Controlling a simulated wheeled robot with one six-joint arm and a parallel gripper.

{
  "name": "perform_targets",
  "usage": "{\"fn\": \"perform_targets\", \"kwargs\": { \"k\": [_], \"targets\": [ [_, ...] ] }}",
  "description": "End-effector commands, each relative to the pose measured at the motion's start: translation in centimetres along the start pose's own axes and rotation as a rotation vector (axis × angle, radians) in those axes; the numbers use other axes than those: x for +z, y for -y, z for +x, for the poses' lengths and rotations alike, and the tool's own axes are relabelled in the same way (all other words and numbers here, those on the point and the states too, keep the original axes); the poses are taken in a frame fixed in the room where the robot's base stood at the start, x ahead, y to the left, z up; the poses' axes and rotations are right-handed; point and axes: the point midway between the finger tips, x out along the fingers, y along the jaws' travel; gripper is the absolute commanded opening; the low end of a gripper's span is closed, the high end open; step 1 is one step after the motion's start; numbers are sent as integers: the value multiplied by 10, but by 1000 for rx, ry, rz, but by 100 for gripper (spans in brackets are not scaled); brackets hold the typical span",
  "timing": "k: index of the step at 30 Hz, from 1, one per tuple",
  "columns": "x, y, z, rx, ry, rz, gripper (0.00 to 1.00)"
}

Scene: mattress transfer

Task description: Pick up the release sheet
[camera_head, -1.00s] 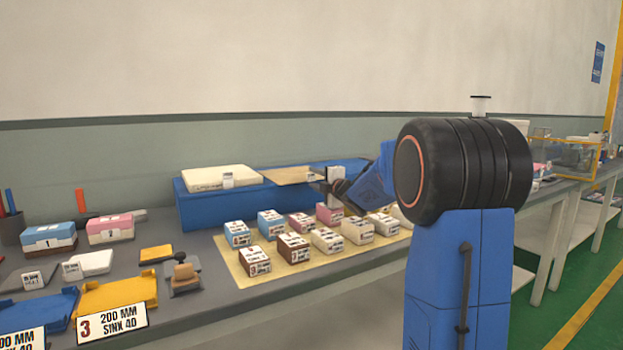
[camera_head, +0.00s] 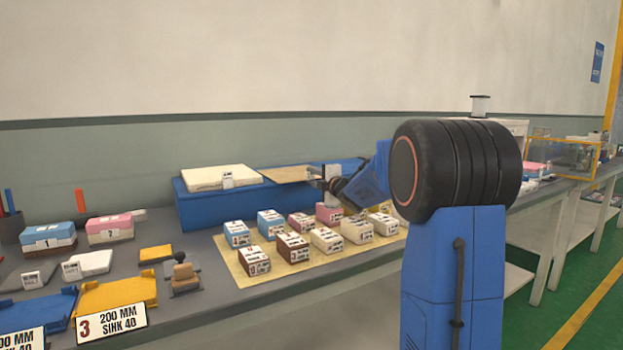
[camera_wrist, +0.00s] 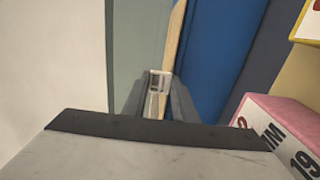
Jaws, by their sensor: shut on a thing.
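The release sheet (camera_head: 287,174) is a thin tan sheet over the right part of the long blue block, beside the white mattress. My gripper (camera_head: 326,174) is at the sheet's right end, just above the block. In the wrist view, the sheet (camera_wrist: 174,45) shows edge-on as a narrow tan strip running up from between the fingers. My gripper (camera_wrist: 158,95) is shut on it there. The fingertips partly hide the gripped edge.
A white mattress (camera_head: 221,178) with a small tag lies on the blue block (camera_head: 222,205). Several labelled foam blocks stand on a yellow mat (camera_head: 240,270) in front. A pink block (camera_wrist: 285,130) is close beside my gripper. The wall is behind.

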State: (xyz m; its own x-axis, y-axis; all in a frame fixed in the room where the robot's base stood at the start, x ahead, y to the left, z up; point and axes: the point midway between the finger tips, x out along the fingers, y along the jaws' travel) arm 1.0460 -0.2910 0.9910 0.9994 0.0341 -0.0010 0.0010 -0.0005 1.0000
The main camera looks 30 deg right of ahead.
Motion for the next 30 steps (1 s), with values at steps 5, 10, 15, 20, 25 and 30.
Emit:
{"fn": "perform_targets", "kwargs": {
  "k": [5, 10, 15, 20, 25, 30],
  "targets": [
    [0, -20, 0, 3, -1, -3, 2],
    [0, -23, 0, 1, 0, -1, 2],
    [0, -24, -3, 1, 0, -1, 2],
    [0, -30, -19, 3, 0, -2, 2],
    [0, -37, -38, 3, 1, -2, 2],
    [0, -43, -58, 2, 1, -2, 2]
  ]
}}
